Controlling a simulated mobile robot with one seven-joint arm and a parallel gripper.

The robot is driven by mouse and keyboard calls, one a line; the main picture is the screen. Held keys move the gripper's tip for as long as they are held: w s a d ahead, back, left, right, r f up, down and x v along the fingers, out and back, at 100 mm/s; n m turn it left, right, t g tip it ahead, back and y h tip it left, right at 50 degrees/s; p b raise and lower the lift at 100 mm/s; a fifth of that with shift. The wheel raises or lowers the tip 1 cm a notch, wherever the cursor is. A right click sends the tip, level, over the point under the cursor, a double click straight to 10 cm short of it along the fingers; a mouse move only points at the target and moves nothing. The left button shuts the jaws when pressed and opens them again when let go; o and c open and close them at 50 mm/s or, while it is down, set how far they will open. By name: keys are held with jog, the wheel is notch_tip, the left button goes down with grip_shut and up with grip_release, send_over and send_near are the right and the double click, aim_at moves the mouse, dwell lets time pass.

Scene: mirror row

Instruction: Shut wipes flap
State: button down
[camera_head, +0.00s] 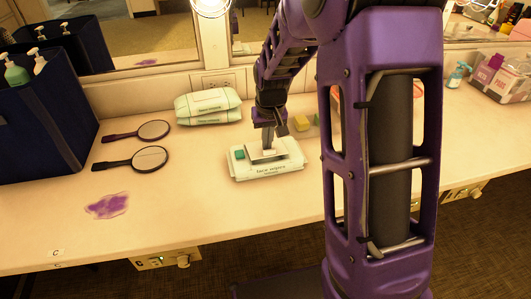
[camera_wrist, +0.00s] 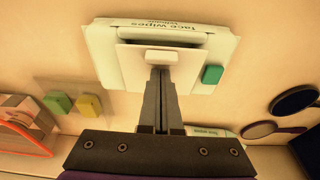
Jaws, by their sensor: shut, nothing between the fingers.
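The face wipes pack (camera_head: 268,172) lies flat on the counter, a white packet with printed lettering on its front side and a green patch at one end. It also shows at the top of the wrist view (camera_wrist: 105,62). Its pale flap (camera_wrist: 190,62) has a small white tab (camera_wrist: 163,56); how far the flap stands up is hard to tell. My gripper (camera_head: 268,149) points down over the middle of the pack. In the wrist view its fingers (camera_wrist: 161,73) are together and empty, with their tips at the tab; contact cannot be told.
More wipes packs (camera_head: 208,106) are stacked by the back wall. Two hand mirrors (camera_head: 151,158) and a purple patch (camera_head: 108,206) lie left, beside a navy bin (camera_head: 45,130). Yellow (camera_wrist: 89,105) and green (camera_wrist: 58,102) blocks lie behind the pack. The counter in front is clear.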

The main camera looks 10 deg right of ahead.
jog(key=shift+f, duration=0.2)
notch_tip(320, 180, up, 8)
jog(key=p, duration=0.6)
dwell(0.3)
dwell(0.4)
